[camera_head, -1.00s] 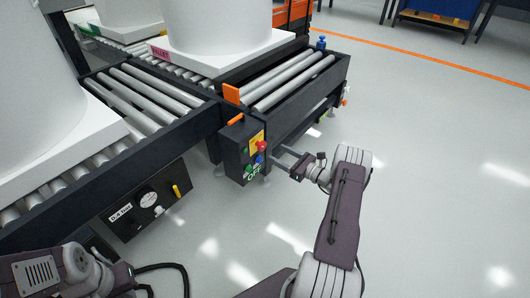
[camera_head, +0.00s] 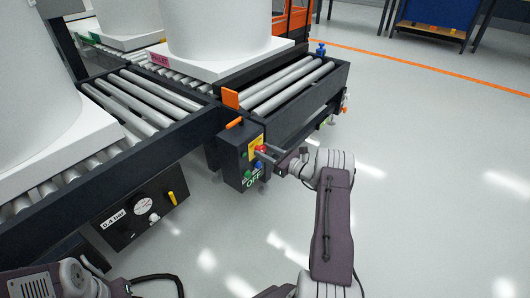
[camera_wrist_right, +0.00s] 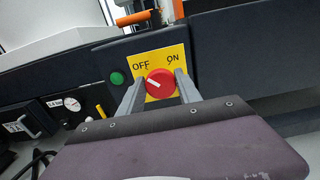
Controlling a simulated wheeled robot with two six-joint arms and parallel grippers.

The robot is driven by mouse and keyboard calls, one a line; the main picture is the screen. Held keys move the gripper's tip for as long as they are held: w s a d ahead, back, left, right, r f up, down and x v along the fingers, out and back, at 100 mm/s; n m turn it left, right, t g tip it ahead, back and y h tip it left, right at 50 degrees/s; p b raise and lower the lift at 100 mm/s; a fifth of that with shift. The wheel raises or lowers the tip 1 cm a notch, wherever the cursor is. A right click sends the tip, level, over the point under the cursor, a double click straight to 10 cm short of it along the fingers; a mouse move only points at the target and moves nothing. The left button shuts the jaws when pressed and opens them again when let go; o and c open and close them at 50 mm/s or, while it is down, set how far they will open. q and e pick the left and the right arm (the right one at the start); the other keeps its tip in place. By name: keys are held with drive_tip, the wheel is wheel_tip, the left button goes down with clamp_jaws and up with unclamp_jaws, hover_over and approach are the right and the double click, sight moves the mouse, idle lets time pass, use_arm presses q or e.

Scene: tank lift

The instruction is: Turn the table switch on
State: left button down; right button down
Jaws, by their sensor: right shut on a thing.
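The table switch is a red round knob (camera_wrist_right: 160,83) on a yellow plate (camera_wrist_right: 143,57) marked OFF at left and ON at right. Its white mark points to the upper left, on the OFF side. In the head view the knob (camera_head: 261,149) is on a dark control box (camera_head: 232,160) at the conveyor's side. My right gripper (camera_head: 268,152) is at the box. In the right wrist view its two fingers (camera_wrist_right: 160,90) are shut on the knob, one on each side. Part of my left arm shows at the lower left, but its gripper is not in view.
A green button (camera_wrist_right: 116,78) is just left of the plate. An orange handle (camera_head: 234,123) is above the box. Roller conveyors (camera_head: 150,100) bear large white tanks (camera_head: 215,30). A gauge panel (camera_head: 130,215) is at left. The floor at right is clear.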

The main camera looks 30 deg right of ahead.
drive_tip(key=m+p, duration=0.2)
drive_tip(key=shift+r+m, duration=0.1)
drive_tip(key=shift+m, duration=0.2)
drive_tip(key=m+p, duration=0.2)
drive_tip(key=m, duration=0.2)
drive_tip(key=shift+d+m, duration=0.1)
drive_tip(key=shift+m, duration=0.2)
drive_tip(key=m, duration=0.3)
drive_tip(key=m+p, duration=0.1)
drive_tip(key=m, duration=0.1)
drive_tip(key=shift+f, duration=0.25)
drive_tip(key=m, duration=0.5)
drive_tip(key=shift+d+f+m+p, duration=0.1)
drive_tip(key=shift+f+m+p, duration=0.05)
drive_tip(key=shift+m+p, duration=0.15)
drive_tip(key=c, duration=0.8)
unclamp_jaws()
